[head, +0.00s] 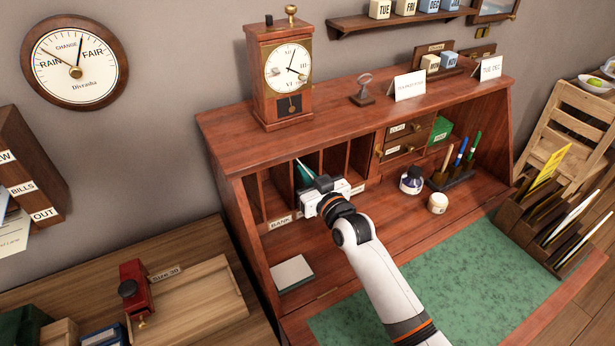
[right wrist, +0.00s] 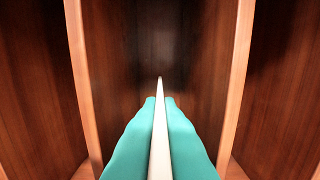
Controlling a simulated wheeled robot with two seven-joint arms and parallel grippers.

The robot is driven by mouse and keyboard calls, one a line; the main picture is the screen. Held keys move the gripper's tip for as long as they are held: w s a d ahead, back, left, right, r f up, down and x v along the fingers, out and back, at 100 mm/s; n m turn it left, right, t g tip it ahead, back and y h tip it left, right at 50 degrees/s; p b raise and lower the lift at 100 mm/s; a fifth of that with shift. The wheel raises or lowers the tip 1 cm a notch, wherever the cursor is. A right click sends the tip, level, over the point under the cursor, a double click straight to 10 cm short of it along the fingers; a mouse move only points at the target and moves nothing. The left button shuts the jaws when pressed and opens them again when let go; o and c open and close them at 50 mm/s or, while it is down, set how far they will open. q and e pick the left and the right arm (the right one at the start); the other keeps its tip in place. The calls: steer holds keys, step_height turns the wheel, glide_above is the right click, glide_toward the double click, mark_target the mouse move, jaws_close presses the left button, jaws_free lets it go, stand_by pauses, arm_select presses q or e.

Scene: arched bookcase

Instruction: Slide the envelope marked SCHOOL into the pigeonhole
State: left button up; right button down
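My right gripper (head: 304,176) is at the mouth of the desk's row of pigeonholes. Its teal fingers are shut on a thin white envelope (right wrist: 160,135), seen edge-on and upright in the right wrist view. The envelope points into a pigeonhole (right wrist: 190,40) between two wooden dividers, with its far edge near the middle of the picture and clear of both. In the head view only a white sliver of the envelope (head: 305,166) shows above the fingers. No writing on it can be read. The slot's label is partly hidden by my gripper. My left gripper is not in view.
A BANK label (head: 280,222) is under the pigeonholes at left. A clock (head: 288,75) stands on the desk top above. An ink bottle (head: 411,181) and a small jar (head: 437,204) stand right of my arm. A pale paper stack (head: 292,273) lies front left.

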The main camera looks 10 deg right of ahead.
steer(key=shift+w+a+b, duration=0.3)
steer(key=shift+w, duration=0.35)
steer(key=c, duration=1.6)
jaws_free()
steer(key=shift+o, duration=0.2)
steer(key=v, duration=1.2)
